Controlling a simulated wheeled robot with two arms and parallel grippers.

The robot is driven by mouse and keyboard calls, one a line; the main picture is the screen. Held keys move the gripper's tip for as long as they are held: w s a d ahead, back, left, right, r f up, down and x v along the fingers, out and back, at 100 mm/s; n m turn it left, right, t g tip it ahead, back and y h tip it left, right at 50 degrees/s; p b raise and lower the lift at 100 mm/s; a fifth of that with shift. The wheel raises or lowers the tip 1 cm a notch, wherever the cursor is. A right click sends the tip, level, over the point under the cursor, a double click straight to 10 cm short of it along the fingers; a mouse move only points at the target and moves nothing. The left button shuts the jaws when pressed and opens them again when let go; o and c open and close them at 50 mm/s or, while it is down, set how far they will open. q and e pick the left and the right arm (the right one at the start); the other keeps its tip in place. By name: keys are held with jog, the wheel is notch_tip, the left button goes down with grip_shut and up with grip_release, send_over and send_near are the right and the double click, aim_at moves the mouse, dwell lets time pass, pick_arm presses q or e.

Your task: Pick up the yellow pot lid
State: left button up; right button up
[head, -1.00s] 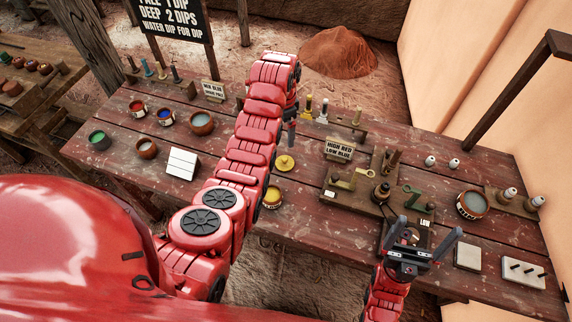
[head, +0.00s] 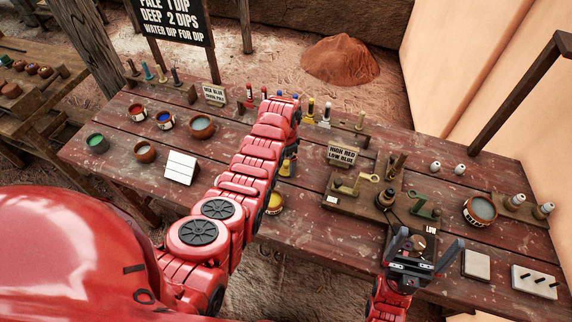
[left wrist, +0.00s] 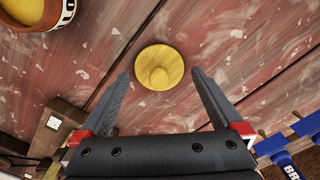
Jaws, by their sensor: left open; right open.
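The yellow pot lid (head: 286,169) is a round disc with a knob, lying on the red-brown plank table. In the head view my left gripper (head: 290,155) partly hides it. In the left wrist view the whole lid (left wrist: 159,68) shows, knob up, between the tips of my open left gripper (left wrist: 160,75). The fingers appear apart from it, with nothing held. A pot with yellow contents (head: 275,202) stands nearer me, partly behind my arm; it also shows in the left wrist view (left wrist: 36,12). My right gripper (head: 425,248) is open and empty at the table's front right.
Bowls (head: 201,126) and a white tile block (head: 181,167) are on the left. Bare planks surround the lid.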

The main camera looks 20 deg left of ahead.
pick_arm(q)
jog(key=shift+f, duration=0.5)
jog(key=c, duration=1.1)
jog(key=shift+r, duration=0.1)
